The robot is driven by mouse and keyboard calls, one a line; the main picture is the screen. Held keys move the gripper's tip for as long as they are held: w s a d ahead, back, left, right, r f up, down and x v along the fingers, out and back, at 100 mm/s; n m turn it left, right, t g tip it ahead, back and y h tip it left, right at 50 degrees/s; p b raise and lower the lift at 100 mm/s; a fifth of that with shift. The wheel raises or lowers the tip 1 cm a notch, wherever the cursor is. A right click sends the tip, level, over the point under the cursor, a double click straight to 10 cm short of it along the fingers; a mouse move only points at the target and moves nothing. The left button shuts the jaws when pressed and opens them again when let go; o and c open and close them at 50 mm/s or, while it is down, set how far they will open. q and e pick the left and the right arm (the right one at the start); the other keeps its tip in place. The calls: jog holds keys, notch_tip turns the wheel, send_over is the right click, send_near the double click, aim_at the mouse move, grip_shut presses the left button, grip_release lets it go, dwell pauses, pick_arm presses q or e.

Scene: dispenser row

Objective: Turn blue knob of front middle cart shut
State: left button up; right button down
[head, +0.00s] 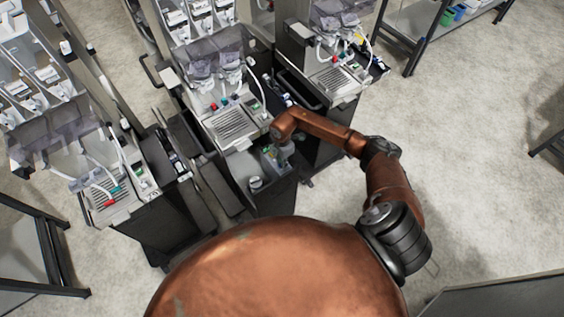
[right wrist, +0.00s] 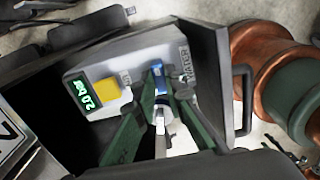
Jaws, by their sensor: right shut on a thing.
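The front middle cart (head: 272,200) stands just ahead of my body in the head view. My right gripper (head: 284,150) reaches down to the small panel at its front, and my arm hides part of it. In the right wrist view the blue knob (right wrist: 157,78) shows as a narrow blue lever on the grey panel (right wrist: 130,62), beside a label reading "WATER". My right gripper (right wrist: 161,103) has its green fingers closed in from both sides on the knob; the exact contact is partly hidden. My left gripper is not in view.
A green display (right wrist: 82,92) reading about 2.0 bar and a yellow button (right wrist: 107,90) sit left of the knob. A black handle (right wrist: 242,100) stands at the right. Other carts stand left (head: 160,215) and right (head: 335,85). The floor (head: 480,170) at right is clear.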

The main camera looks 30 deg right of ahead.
jog(key=shift+w+d+r, duration=0.1)
jog(key=shift+d, duration=0.05)
jog(key=c, duration=2)
grip_release()
notch_tip(320, 180, up, 12)
jog(key=shift+f, duration=0.1)
